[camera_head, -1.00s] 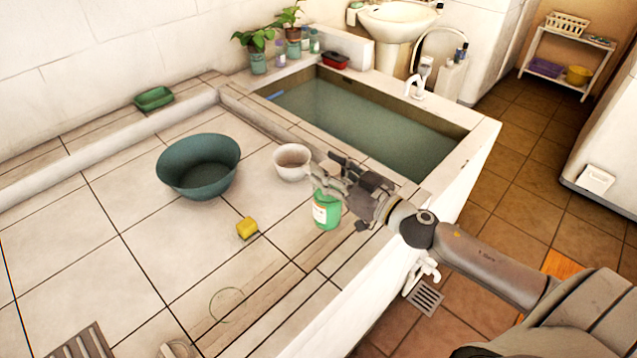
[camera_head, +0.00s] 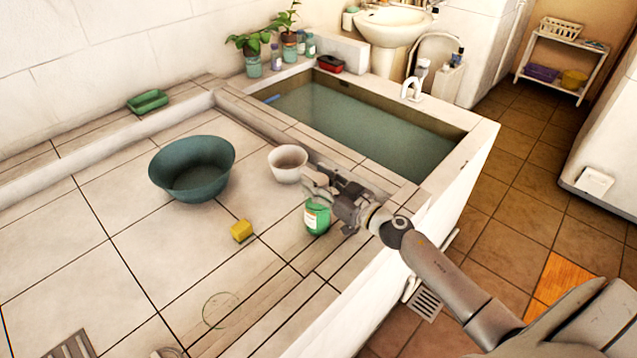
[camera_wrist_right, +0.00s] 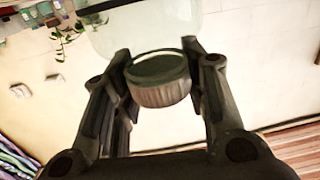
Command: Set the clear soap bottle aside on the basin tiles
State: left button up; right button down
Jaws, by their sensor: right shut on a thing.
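The clear soap bottle (camera_head: 317,217), with green soap and a pale label, is upright at the tiled ledge near the basin's front right. My right gripper (camera_head: 322,184) reaches in from the right and is shut on its top. In the right wrist view the fingers (camera_wrist_right: 160,88) stand on either side of its round ribbed cap (camera_wrist_right: 161,92), with the clear body (camera_wrist_right: 145,30) beyond. The bottle's base seems to be at the tiles; I cannot tell if it touches them. The basin tiles (camera_head: 130,250) spread out to the left.
A white bowl (camera_head: 288,163) stands close behind the bottle, with a teal tub (camera_head: 192,170) further left. A yellow sponge (camera_head: 241,231) lies to the left. A faint ring (camera_head: 221,310) shows on the front tiles. The water trough (camera_head: 360,125) is behind. Tiles at front left are mostly clear.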

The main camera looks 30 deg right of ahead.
jog(key=c, duration=0.9)
grip_release()
jog(key=shift+o, duration=0.2)
jog(key=shift+r, duration=0.1)
jog(key=shift+s+d, duration=0.1)
jog(key=shift+s, duration=0.2)
jog(key=b+v, duration=0.1)
jog(key=v, duration=1)
jog(key=shift+s, duration=0.2)
jog(key=shift+d, duration=0.1)
